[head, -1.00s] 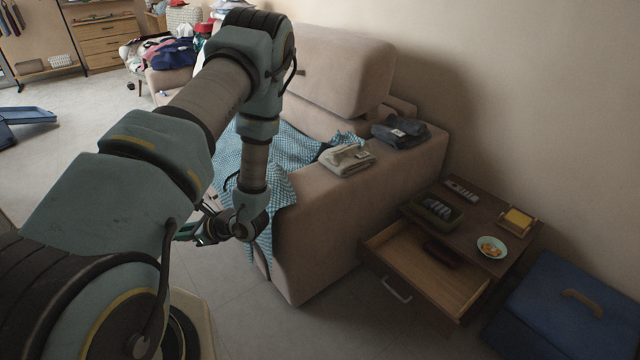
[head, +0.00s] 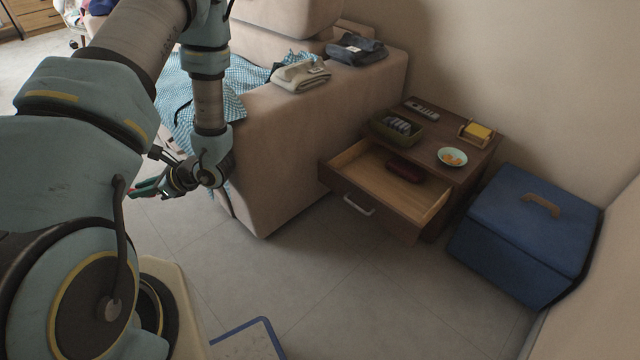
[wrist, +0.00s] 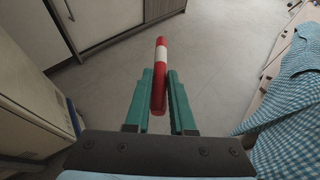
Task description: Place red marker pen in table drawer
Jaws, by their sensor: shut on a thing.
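My gripper (wrist: 158,95) is shut on the red marker pen (wrist: 160,62), which is red with a white band and sticks out past the green fingertips in the wrist view. In the head view my gripper (head: 146,190) hangs left of the sofa arm, above the floor; the pen is hard to make out there. The table drawer (head: 345,187) is pulled open at the front of the small brown side table (head: 478,155). A dark red case (head: 405,171) lies inside it, toward the back. The drawer is to the right of my gripper, beyond the sofa arm.
A beige sofa (head: 290,160) with folded clothes (head: 300,75) stands between my gripper and the table. The tabletop holds an olive tray (head: 377,128), a bowl (head: 452,157) and a remote (head: 422,109). A blue box (head: 510,240) stands right. Floor before the drawer is clear.

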